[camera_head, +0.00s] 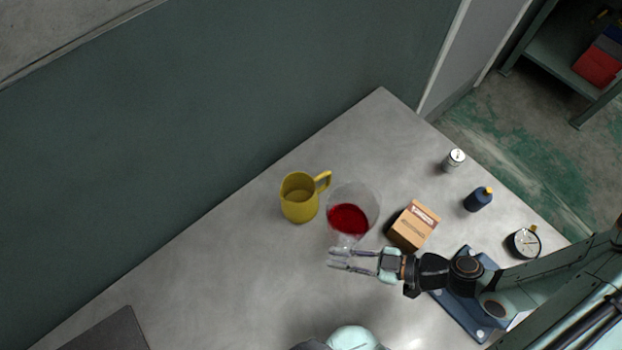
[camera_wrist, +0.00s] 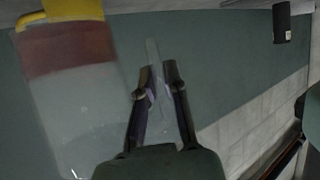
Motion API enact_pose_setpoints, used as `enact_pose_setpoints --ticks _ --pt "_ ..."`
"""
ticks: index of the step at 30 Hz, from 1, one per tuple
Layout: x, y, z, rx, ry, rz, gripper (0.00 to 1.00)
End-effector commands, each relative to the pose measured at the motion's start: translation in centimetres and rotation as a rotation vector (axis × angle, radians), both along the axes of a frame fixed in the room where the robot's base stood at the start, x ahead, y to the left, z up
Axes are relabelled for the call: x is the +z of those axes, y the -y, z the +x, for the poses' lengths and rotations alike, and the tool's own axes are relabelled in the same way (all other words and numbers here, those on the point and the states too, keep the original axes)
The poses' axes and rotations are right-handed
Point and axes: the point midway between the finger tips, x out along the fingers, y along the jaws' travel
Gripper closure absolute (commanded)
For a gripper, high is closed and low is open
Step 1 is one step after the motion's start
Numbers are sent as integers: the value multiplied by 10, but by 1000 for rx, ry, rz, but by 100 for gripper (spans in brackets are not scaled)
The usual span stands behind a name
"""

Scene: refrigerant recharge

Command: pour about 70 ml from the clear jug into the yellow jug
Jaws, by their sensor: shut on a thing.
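The clear jug (camera_head: 363,194) holds red liquid, which shows through its wall. It is just right of the yellow jug (camera_head: 299,201), which stands upright on the table with its handle toward the back right. My gripper (camera_head: 342,258) is shut on the clear jug's handle, on the near side of that jug. In the wrist view the clear jug (camera_wrist: 80,115) fills the left side, with a red band of liquid near its top, and its handle runs between my fingertips (camera_wrist: 158,75). Part of the yellow jug (camera_wrist: 72,9) shows behind it. I cannot tell how far the clear jug is tilted or lifted.
A cardboard box (camera_head: 413,226) stands close right of the clear jug. A white can (camera_head: 454,160), a dark blue bottle (camera_head: 478,200) and a round dial (camera_head: 524,241) are farther right. The table's left part is mostly clear.

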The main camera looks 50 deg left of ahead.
Motion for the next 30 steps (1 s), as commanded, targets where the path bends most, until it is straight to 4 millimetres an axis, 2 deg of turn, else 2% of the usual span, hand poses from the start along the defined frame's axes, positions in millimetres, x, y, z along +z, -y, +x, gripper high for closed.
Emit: enact_pose_setpoints --ticks 1,6,12,22,30 --pt "-8 0 -16 62 -9 3 100" --pt "-33 8 -60 248 -6 3 100" --pt "-47 18 -87 371 0 4 100" --pt "-50 21 -89 381 1 3 100" --pt "-43 19 -86 372 -40 -29 100"
